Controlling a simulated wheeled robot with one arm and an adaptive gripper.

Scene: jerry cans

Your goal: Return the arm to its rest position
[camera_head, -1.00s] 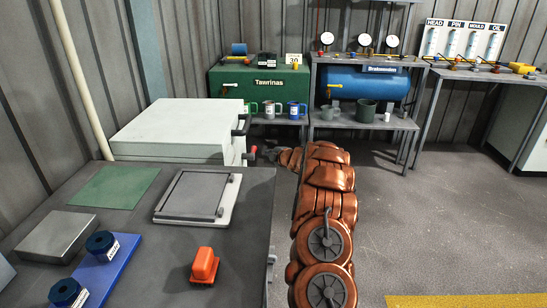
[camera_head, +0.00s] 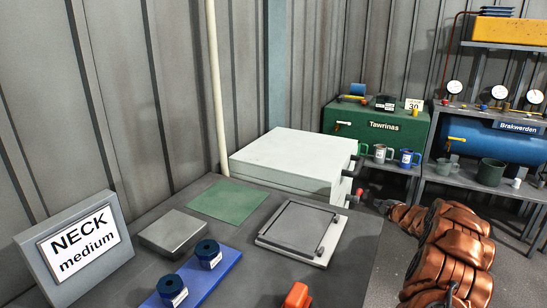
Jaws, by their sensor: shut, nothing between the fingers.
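My copper-coloured arm stretches away from me at the lower right, in the gap to the right of the dark table. Its near end is cut off by the bottom edge of the picture. My gripper (camera_head: 386,207) is small at the arm's far end, low beside the white cabinet and in front of the green cabinet's stand. It is shut and holds nothing. The fingertips are hard to make out.
The dark table (camera_head: 345,268) holds a NECK medium sign (camera_head: 84,242), a blue plate (camera_head: 222,272) with dark blue round pieces, a grey framed panel (camera_head: 300,230) and an orange object (camera_head: 297,296). A white cabinet (camera_head: 290,160) stands behind. Shelving (camera_head: 440,185) bounds the right.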

